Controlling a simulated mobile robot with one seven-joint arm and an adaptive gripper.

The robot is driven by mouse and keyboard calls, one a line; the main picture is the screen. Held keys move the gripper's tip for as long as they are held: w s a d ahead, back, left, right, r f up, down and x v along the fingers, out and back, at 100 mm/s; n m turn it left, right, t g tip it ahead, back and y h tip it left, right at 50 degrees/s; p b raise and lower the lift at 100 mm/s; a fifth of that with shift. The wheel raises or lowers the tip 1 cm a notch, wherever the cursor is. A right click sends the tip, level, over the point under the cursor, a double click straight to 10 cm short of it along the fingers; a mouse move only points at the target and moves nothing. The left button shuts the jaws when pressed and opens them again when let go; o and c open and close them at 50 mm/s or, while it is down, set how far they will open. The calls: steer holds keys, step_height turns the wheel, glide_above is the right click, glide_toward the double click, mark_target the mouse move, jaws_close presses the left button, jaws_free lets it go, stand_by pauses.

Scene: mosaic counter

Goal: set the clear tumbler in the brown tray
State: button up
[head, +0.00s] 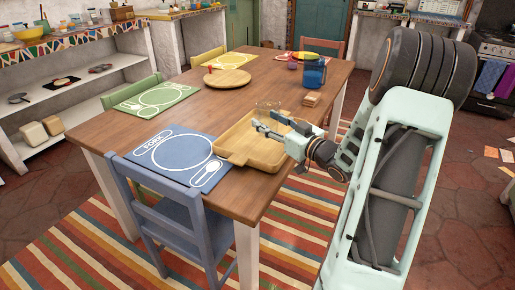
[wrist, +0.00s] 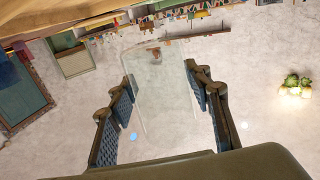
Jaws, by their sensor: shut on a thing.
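The clear tumbler (wrist: 163,92) is between the two fingers of my gripper (wrist: 163,88) in the wrist view. My gripper is shut on it. In the head view my gripper (head: 268,122) is over the far part of the brown tray (head: 234,154), and the tumbler (head: 266,107) shows faintly at the fingertips. The tray is a light wooden one on the table's near right side. I cannot tell whether the tumbler touches the tray floor.
The wooden table (head: 190,112) bears a blue placemat (head: 172,158) left of the tray. A round board (head: 227,78) lies farther back. A blue chair (head: 175,215) stands at the near edge.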

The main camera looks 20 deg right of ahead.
steer(key=a+f, duration=0.2)
steer(key=shift+f, duration=0.35)
steer(key=shift+a+f+b, duration=0.25)
steer(key=shift+f+b, duration=0.1)
steer(key=shift+f, duration=0.45)
steer(key=shift+a+f+b, duration=0.25)
steer(key=shift+f+b, duration=0.05)
steer(key=shift+f, duration=0.5)
steer(key=shift+a+f+b, duration=0.25)
steer(key=shift+f+b, duration=0.1)
steer(key=shift+f, duration=0.45)
steer(key=shift+f, duration=0.15)
steer(key=o, duration=1.7)
steer(key=shift+d+r, duration=0.1)
steer(key=shift+r, duration=0.1)
steer(key=p+v, duration=0.1)
steer(key=v, duration=1.1)
steer(key=shift+p, duration=0.3)
